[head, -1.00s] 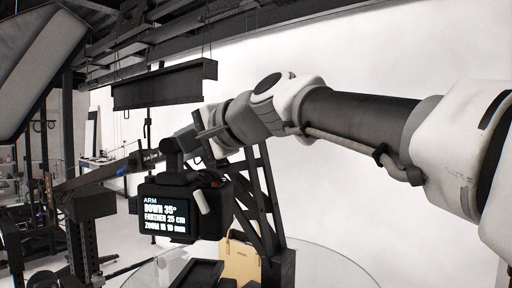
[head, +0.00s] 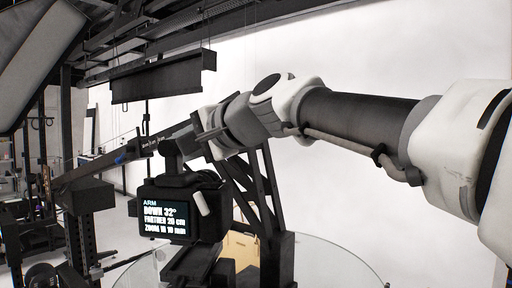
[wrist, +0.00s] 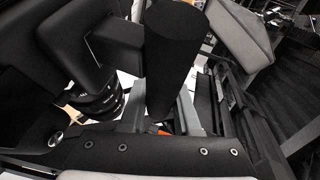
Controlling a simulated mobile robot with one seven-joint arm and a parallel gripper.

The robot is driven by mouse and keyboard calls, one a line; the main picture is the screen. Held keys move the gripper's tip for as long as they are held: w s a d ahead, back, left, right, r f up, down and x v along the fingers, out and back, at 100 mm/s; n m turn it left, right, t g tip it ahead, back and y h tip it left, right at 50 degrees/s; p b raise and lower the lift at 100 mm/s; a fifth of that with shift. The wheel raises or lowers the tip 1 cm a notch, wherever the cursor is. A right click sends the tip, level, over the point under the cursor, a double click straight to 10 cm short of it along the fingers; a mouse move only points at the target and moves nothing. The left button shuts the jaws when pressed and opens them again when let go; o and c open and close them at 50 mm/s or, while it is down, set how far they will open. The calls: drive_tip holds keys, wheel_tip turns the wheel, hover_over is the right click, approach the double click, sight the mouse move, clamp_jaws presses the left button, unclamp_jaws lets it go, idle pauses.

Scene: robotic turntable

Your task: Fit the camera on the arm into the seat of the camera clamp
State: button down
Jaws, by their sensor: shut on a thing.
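The black camera (head: 185,208) hangs upright under the end of my arm in the head view, its lit screen facing me. The screen reads ARM, DOWN 32°, FARTHER 20 cm, ZOOM IN 10 mm. My gripper (head: 188,148) is shut on the camera's upper part; its fingertips are mostly hidden. In the wrist view a black cylinder (wrist: 174,60) stands close in front of the gripper, with a ringed lens (wrist: 92,100) at the left. A dark support (head: 195,265) shows below the camera, apart from it or behind it. I cannot clearly tell the clamp's seat.
A round glass turntable (head: 335,262) lies below, with a tan bag (head: 240,250) on it, partly hidden. A black lattice stand (head: 268,205) rises behind the camera at the right. A dark boom (head: 105,165) extends left.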

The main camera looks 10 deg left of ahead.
sight(225, 187)
drive_tip(key=shift+d+f+b, duration=0.1)
drive_tip(key=shift+f+b, duration=2)
idle(2.1)
drive_tip(key=c, duration=0.6)
unclamp_jaws()
drive_tip(key=shift+s, duration=0.1)
drive_tip(key=shift+c, duration=0.2)
drive_tip(key=shift+o, duration=0.5)
drive_tip(key=shift+f, duration=0.3)
drive_tip(key=b+v, duration=0.1)
drive_tip(key=v, duration=1.1)
drive_tip(key=shift+s+r, duration=0.1)
drive_tip(key=shift+r, duration=0.05)
